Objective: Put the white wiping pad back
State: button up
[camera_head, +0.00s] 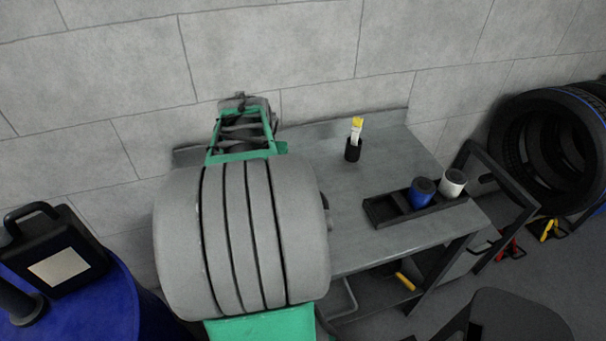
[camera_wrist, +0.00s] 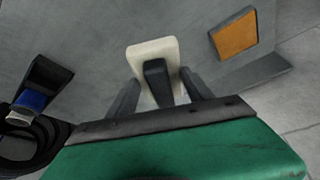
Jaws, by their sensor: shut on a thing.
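The white wiping pad (camera_wrist: 169,49) shows in the upper middle of the wrist view, with a dark grip block (camera_wrist: 156,79) on its near face. My gripper (camera_wrist: 163,88) has its two dark fingers on either side of this block and is shut on the pad. The pad is tilted a little, and a grey surface lies behind it. I cannot tell whether the pad touches that surface. Neither the pad nor my gripper can be made out in the head view.
An orange square (camera_wrist: 235,34) lies on grey at the wrist view's upper right. In the head view, the grey bench (camera_head: 310,149) carries a black tray (camera_head: 379,213) with a blue cup (camera_head: 422,191) and a white cup (camera_head: 452,183), and a brush holder (camera_head: 352,151).

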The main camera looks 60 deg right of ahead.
jog(key=s+d+m+g, duration=0.2)
jog(key=s+d+m, duration=0.2)
jog(key=s+d, duration=0.55)
jog(key=w+d+f+p, duration=0.1)
jog(key=w+d+f, duration=0.1)
jog(key=d+f, duration=0.1)
jog(key=w+d+f+p, duration=0.2)
jog(key=d+f, duration=0.1)
jog(key=f, duration=0.1)
jog(key=w+d+f+p, duration=0.1)
jog(key=w+d+f, duration=0.1)
jog(key=d+f, duration=0.1)
jog(key=shift+w+d+f, duration=0.25)
jog(key=shift+w+d, duration=0.05)
notch_tip(320, 180, down, 2)
jog(key=shift+f+p, duration=0.25)
jog(key=shift+p, duration=0.65)
jog(key=shift+d+f+b, duration=0.1)
jog(key=shift+f+b, duration=0.3)
jog(key=shift+f, duration=0.25)
jog(key=o, duration=1.3)
jog(key=shift+r, duration=0.15)
